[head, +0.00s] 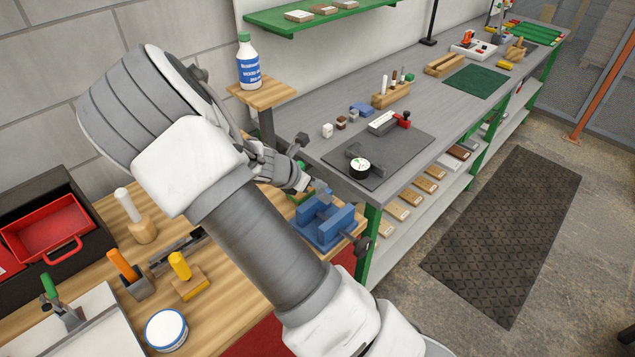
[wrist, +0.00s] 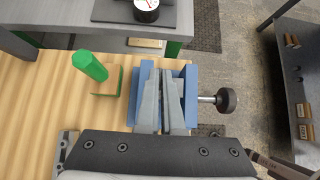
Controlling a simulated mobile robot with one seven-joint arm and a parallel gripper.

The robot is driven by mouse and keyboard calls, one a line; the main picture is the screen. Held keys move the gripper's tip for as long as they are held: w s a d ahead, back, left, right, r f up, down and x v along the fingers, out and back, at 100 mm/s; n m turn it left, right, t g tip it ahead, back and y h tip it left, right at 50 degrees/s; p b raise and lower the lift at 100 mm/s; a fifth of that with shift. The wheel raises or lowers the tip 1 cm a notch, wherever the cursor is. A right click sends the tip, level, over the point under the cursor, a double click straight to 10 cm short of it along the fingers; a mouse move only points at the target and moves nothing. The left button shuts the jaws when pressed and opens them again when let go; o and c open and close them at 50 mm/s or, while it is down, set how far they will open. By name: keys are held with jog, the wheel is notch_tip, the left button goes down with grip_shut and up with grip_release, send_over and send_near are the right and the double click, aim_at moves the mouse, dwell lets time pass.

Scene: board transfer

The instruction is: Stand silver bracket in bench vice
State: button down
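The blue bench vice (head: 338,224) stands at the right corner of the wooden bench. It also shows in the wrist view (wrist: 190,82), with its screw handle on the right. My gripper (head: 303,181) is over the vice. In the wrist view my gripper (wrist: 163,80) points down into the space between the blue jaws, its two grey fingers close together on a thin piece. A silver-grey plate, which looks like the silver bracket (head: 322,192), shows at the fingertips, at the vice's upper side. Its lower end is hidden, so I cannot tell whether it touches the vice.
A green-handled tool on a wooden block (wrist: 90,66) stands close left of the vice in the wrist view. A grey bench with a dial gauge (head: 359,167) lies beyond. A white bottle (head: 248,62) stands on a small wooden shelf. Yellow- and orange-handled tools occupy the near bench.

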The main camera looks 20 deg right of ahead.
jog(key=shift+r, duration=0.1)
notch_tip(320, 180, down, 7)
jog(key=b, duration=0.5)
jog(key=shift+r, duration=0.15)
jog(key=shift+s+a+f+b, duration=0.15)
jog(key=shift+s+f+b, duration=0.25)
jog(key=shift+f+b, duration=0.45)
jog(key=shift+s+a+f+b, duration=0.15)
jog(key=shift+s+f+b, duration=0.25)
jog(key=shift+f+b, duration=0.35)
jog(key=c, duration=1)
grip_release()
jog(key=w+d+r+p+v, duration=0.1)
jog(key=r+v, duration=0.1)
jog(key=v, duration=1.7)
jog(key=shift+w+d+t, duration=0.15)
jog(key=shift+w+t, duration=0.05)
jog(key=shift+t, duration=0.1)
